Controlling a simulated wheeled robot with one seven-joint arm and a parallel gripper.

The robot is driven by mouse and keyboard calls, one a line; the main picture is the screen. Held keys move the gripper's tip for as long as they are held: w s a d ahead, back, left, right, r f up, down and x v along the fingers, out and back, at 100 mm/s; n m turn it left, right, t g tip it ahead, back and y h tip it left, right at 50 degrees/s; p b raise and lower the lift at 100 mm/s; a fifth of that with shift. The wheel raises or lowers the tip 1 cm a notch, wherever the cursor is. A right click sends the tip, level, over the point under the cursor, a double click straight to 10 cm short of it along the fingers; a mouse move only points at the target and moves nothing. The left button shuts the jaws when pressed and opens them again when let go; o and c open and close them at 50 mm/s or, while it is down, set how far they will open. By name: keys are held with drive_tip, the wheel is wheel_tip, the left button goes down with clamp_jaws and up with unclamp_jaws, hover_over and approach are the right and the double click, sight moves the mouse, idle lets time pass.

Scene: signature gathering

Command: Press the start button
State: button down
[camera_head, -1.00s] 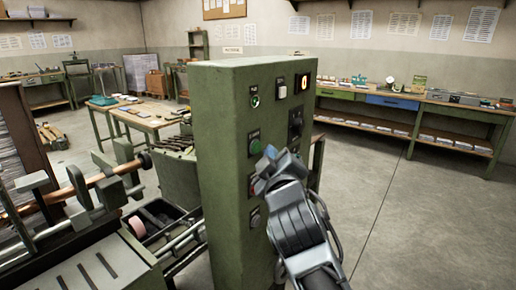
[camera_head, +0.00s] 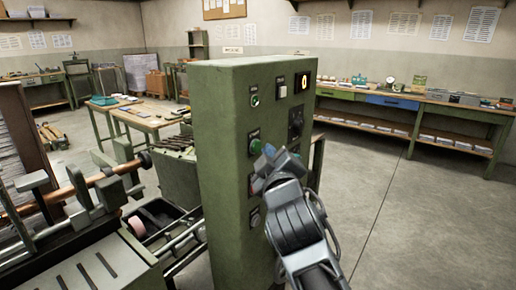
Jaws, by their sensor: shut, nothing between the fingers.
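The green control cabinet (camera_head: 226,170) stands upright in the middle of the view. A round green button (camera_head: 254,147), which looks like the start button, sits on its panel under a small label too small to read. My gripper (camera_head: 265,156) is shut and empty, with its tips just right of and slightly below the green button. I cannot tell whether the tips touch the button or the panel. My gripper and arm hide part of the lower right panel.
Machinery with a copper-coloured roller (camera_head: 75,184) stands at left. The floor (camera_head: 420,220) at right is clear.

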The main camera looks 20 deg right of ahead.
drive_tip(key=shift+w+a, duration=0.4)
drive_tip(key=shift+w, duration=0.15)
idle(0.8)
drive_tip(key=shift+s+d, duration=0.1)
drive_tip(key=shift+s, duration=0.05)
drive_tip(key=shift+s+d, duration=0.4)
drive_tip(key=shift+s, duration=0.15)
drive_tip(key=shift+p, duration=0.35)
drive_tip(key=s+d+p, duration=0.1)
drive_tip(key=s, duration=0.1)
drive_tip(key=s+d+p, duration=0.1)
drive_tip(key=s+d, duration=0.1)
idle(0.4)
idle(0.5)
